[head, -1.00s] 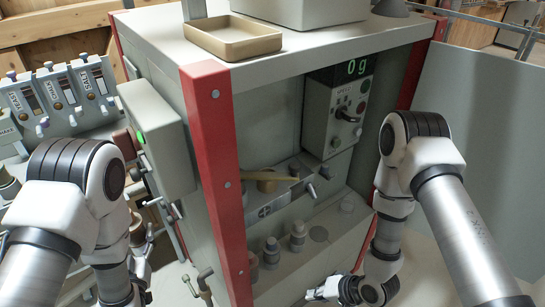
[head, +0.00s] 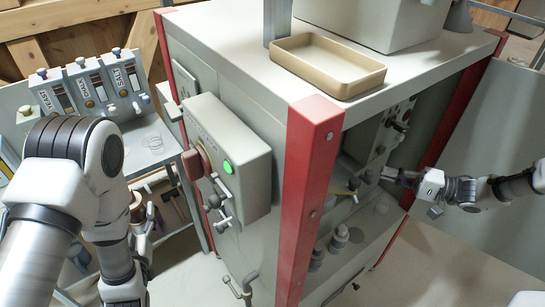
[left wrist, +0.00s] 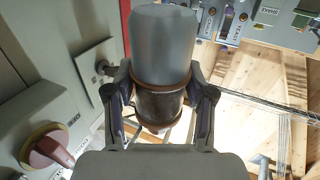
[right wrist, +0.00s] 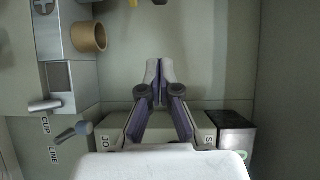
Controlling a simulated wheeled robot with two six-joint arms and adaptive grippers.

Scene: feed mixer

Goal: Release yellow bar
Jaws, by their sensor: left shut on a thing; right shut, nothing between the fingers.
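Another yellow bit (right wrist: 160,2) is cut off by the top edge. A small yellowish part shows in the head view inside the machine's open bay (head: 354,183). My right gripper (right wrist: 158,72) is shut and empty, apart from both yellow pieces; in the head view it reaches into the bay from the right. My left gripper (left wrist: 160,100) is shut on a brown-banded jar with a grey top (left wrist: 162,45).
A tan ring (right wrist: 88,37) and two levers stick out at the left of the right wrist view. A red post (head: 310,190) edges the bay. A control box (head: 230,155) with a green button and a tan tray (head: 345,88) are nearby.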

